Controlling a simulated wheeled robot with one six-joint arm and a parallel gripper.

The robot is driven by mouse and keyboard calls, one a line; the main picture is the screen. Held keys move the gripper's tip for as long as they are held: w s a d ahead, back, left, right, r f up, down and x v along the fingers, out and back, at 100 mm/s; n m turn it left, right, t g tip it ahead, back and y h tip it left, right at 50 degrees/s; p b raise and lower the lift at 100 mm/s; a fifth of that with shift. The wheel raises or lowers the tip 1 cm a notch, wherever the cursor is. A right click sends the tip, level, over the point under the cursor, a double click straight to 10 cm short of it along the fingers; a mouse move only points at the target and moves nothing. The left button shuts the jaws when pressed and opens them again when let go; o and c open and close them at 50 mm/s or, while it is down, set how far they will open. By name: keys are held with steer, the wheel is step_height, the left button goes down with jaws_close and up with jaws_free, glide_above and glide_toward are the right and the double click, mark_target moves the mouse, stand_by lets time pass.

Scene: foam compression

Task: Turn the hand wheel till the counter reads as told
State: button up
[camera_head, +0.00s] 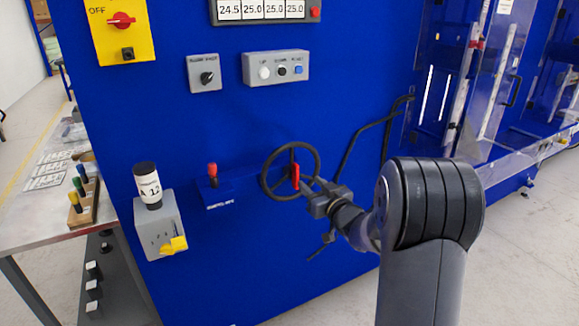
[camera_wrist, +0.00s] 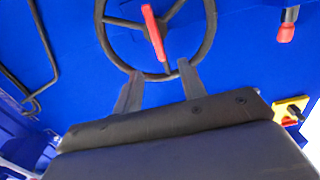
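The black hand wheel (camera_head: 264,178) with a red handle (camera_head: 295,176) is mounted on the blue machine front in the head view. It also shows at the top of the wrist view (camera_wrist: 101,28). My gripper (camera_head: 312,188) is at the lower right of the wheel. In the wrist view its two fingers (camera_wrist: 158,80) stand apart, with the lower rim of the wheel showing between their tips. I cannot tell whether they touch the rim. The red handle (camera_wrist: 153,32) is above the fingertips. A display (camera_head: 262,11) at the top reads 24.5, 25.0, 25.0, 25.0.
A red-knobbed lever (camera_head: 212,170) is left of the wheel. A button box (camera_head: 276,68) and a selector switch (camera_head: 204,74) are above. A grey box with a yellow knob (camera_head: 173,245) is lower left. Black hoses (camera_head: 352,150) run right of the wheel. A workbench (camera_head: 40,215) stands far left.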

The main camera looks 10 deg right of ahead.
mark_target(298, 172)
steer(key=x, duration=0.9)
steer(key=shift+w+p, duration=0.25)
steer(key=shift+p, duration=0.1)
steer(key=shift+c, duration=0.2)
steer(key=c, duration=0.8)
steer(key=shift+s+f, duration=0.1)
steer(key=shift+f, duration=0.05)
jaws_close()
steer(key=shift+f, duration=0.1)
